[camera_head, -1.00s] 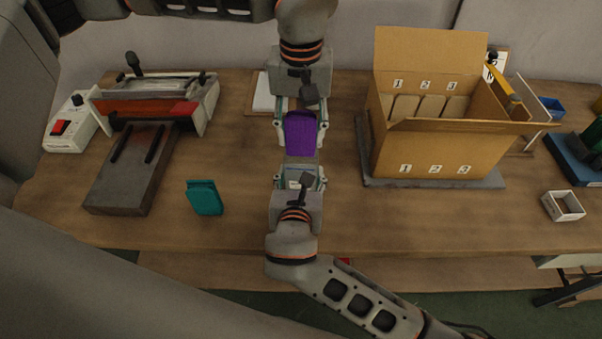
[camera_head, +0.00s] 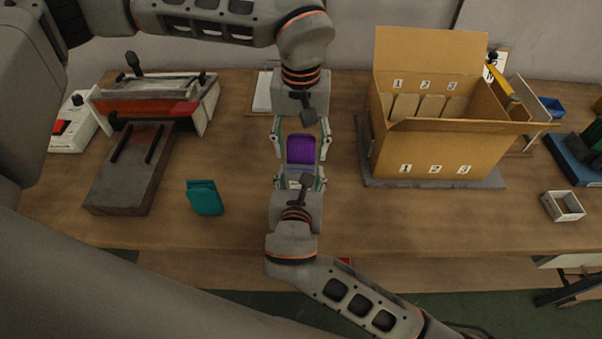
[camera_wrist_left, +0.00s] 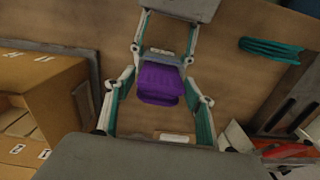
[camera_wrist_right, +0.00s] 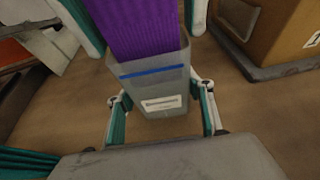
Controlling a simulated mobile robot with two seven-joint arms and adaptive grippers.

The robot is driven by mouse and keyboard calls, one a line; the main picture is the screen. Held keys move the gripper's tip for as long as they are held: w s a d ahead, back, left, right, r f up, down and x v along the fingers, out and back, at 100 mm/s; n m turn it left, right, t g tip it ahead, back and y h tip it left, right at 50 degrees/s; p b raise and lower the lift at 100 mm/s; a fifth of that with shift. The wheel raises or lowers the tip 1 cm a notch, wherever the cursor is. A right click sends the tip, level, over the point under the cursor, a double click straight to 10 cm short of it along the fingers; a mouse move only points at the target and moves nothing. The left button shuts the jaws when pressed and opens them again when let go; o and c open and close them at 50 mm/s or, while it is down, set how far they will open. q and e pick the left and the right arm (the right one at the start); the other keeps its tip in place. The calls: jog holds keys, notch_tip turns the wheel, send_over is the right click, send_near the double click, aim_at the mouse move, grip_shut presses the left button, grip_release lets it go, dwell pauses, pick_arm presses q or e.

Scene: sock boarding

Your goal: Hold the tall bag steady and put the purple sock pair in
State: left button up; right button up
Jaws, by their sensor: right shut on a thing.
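The purple sock pair (camera_head: 301,149) stands at the mouth of the tall bag, with much of it showing above the bag in the right wrist view (camera_wrist_right: 138,28). How deep it sits I cannot tell. The bag (camera_wrist_right: 152,88) is greyish and translucent, with a blue stripe and a white label. My right gripper (camera_wrist_right: 160,104) is shut on the bag and holds it from the near side. My left gripper (camera_head: 300,145) is open, its fingers spread on either side of the socks and apart from them; the left wrist view shows the socks (camera_wrist_left: 160,82) between them.
A cardboard box (camera_head: 435,150) with numbered compartments stands right on a grey mat. A teal folded piece (camera_head: 204,198) stands on the table at left, near a press-like device (camera_head: 160,105). A small white tray (camera_head: 563,206) lies far right.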

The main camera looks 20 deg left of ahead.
dwell(0.3)
pick_arm(q)
notch_tip(320, 180, up, 12)
jog(key=shift+r, duration=0.1)
dwell(0.4)
pick_arm(e)
jog(key=o, duration=1.2)
jog(key=shift+c, duration=0.2)
jog(key=v, duration=1.2)
